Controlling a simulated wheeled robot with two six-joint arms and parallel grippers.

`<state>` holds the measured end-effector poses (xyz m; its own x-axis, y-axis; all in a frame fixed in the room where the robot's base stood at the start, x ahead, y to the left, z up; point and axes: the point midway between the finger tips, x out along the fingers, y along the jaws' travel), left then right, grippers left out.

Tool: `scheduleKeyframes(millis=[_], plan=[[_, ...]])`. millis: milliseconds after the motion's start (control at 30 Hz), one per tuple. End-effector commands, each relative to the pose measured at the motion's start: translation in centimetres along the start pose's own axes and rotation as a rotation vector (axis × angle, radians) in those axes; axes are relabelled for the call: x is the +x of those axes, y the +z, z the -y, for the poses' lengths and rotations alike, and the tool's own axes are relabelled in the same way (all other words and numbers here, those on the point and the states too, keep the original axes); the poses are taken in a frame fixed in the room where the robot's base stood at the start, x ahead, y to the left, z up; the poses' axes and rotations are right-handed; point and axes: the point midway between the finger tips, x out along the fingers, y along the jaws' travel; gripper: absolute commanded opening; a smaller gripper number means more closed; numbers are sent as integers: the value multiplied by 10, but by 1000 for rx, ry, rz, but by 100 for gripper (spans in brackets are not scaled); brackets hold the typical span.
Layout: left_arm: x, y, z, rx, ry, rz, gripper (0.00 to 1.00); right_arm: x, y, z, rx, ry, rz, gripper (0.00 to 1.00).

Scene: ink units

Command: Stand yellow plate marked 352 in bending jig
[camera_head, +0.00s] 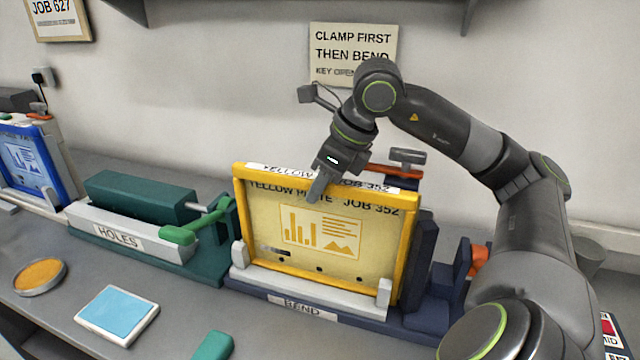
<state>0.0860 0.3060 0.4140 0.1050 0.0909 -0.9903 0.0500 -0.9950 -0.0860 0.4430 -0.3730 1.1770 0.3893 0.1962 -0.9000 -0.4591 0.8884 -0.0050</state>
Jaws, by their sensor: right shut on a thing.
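The yellow plate marked 352 (375,235) is upright in the middle of the view, with a yellow frame and printed charts. Its lower edge is at the grey front rail of the bending jig (335,295), labelled BEND, between two grey end posts; whether it is fully seated cannot be told. My right gripper (317,188) comes down from above and is shut on the plate's top edge, one finger showing on the front face. The other finger is hidden behind the plate. My left gripper is not in view.
The green HOLES jig (140,185) stands left of the bending jig. A blue framed plate (22,160) stands at the far left. A blue pad (117,314), an orange round dish (40,275) and a green block (213,346) lie in front. A wall sign (352,55) hangs behind.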

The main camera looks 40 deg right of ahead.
Motion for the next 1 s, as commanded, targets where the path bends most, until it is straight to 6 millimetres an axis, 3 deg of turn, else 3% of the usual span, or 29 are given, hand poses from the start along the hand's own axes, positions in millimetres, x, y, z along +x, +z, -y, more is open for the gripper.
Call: scheduleKeyframes(millis=[100,133,300,667,867,1000], plan=[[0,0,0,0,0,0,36,1,-1,-1,1,4,-2,0],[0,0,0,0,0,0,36,1,-1,-1,1,4,-2,26],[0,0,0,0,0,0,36,1,0,-1,1,3,-1,47],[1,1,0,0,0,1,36,-2,-1,0,1,1,-2,47],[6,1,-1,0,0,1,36,-24,-1,1,0,-3,-2,47],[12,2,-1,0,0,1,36,-50,-1,1,2,-5,0,47]])
